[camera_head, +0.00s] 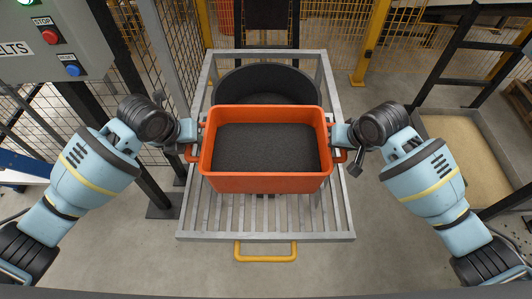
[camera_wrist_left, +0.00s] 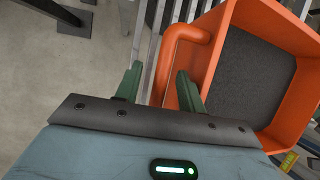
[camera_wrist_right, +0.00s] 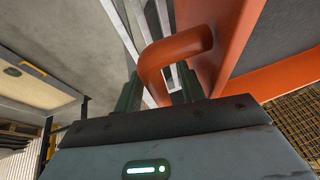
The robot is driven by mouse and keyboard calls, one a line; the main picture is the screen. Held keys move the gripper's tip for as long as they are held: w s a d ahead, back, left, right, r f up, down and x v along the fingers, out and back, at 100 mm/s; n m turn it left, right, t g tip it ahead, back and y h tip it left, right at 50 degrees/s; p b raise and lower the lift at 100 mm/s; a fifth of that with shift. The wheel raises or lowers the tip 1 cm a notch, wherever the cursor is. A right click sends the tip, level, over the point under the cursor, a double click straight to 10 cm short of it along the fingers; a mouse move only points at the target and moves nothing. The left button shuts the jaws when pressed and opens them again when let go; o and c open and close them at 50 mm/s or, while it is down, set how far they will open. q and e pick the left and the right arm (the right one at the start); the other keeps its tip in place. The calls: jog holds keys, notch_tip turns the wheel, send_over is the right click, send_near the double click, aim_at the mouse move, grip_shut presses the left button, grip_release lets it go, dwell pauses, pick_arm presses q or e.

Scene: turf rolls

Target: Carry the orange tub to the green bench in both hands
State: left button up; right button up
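The orange tub (camera_head: 266,183), with a dark grey inside, sits upright on a slatted grey metal rack (camera_head: 266,215). It has an orange handle at each end. My left gripper (camera_head: 192,140) is at the left handle. In the left wrist view its green fingers (camera_wrist_left: 158,85) stand apart on either side of the handle (camera_wrist_left: 176,48), with a gap showing. My right gripper (camera_head: 340,143) is at the right handle. In the right wrist view its fingers (camera_wrist_right: 158,90) are apart, with the right handle (camera_wrist_right: 175,47) between them. No green bench is in view.
A black round tub (camera_head: 266,80) stands behind the orange tub on the rack. The rack has a yellow handle (camera_head: 266,250) at its front. A grey control box (camera_head: 55,40) and mesh fence are at left. A sand-coloured tray (camera_head: 470,160) lies at right.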

pick_arm(q)
grip_shut()
pick_arm(e)
grip_shut()
